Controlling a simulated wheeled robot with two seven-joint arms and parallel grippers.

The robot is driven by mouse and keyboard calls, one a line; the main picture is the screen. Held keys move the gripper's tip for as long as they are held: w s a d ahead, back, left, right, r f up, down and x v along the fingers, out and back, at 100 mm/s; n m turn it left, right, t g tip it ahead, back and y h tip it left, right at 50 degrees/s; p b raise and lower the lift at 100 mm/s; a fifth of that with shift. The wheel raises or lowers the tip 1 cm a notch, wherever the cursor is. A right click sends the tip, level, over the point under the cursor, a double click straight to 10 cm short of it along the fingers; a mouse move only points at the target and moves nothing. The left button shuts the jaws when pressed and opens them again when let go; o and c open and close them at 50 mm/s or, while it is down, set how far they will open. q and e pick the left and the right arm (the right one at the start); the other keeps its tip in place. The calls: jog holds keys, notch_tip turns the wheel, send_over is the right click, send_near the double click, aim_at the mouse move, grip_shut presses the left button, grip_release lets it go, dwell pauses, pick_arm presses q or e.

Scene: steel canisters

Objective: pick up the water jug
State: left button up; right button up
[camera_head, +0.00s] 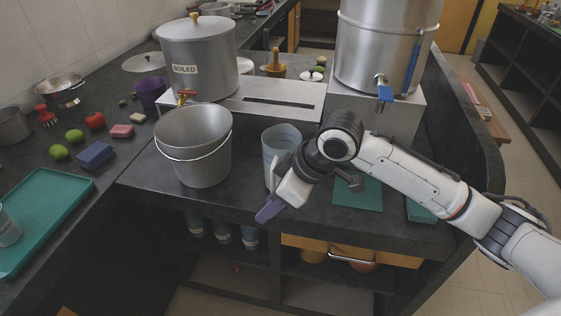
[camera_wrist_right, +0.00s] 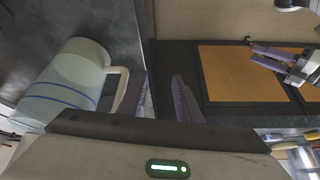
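The water jug (camera_head: 279,142) is a pale, translucent bluish vessel standing upright on the dark counter, partly hidden by my right arm. In the right wrist view the jug (camera_wrist_right: 75,80) shows blue stripes and a pale handle (camera_wrist_right: 120,85) facing the fingers. My right gripper (camera_head: 268,209) is in front of the jug, at the counter's front edge. In the right wrist view its purple fingers (camera_wrist_right: 163,98) are apart with nothing between them; the handle is just beside the left-hand finger. My left gripper (camera_wrist_right: 265,56) shows only in the right wrist view, open and empty.
A steel bucket (camera_head: 194,150) stands left of the jug. Behind are a pot labelled BOILED (camera_head: 197,60) and a large steel canister with a blue tap (camera_head: 385,50) on raised stands. A green mat (camera_head: 358,194) lies right; a teal tray (camera_head: 45,215) lies left.

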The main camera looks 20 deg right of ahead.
jog(key=w+d+r+h, duration=0.1)
jog(key=w+d+r, duration=0.1)
jog(key=d+r, duration=0.6)
jog(key=shift+g, duration=0.3)
jog(key=shift+w+a+r+x, duration=0.15)
jog(key=shift+a+x, duration=0.2)
jog(key=shift+x, duration=1.3)
jog(key=shift+a+r+x, duration=0.1)
jog(key=shift+a+x, duration=0.25)
jog(key=shift+x, duration=1.3)
jog(key=shift+w+a+r+x, duration=0.15)
jog(key=shift+a+x, duration=0.2)
jog(key=shift+x, duration=1.3)
jog(key=shift+s, duration=0.1)
grip_shut()
jog(key=shift+r, duration=0.1)
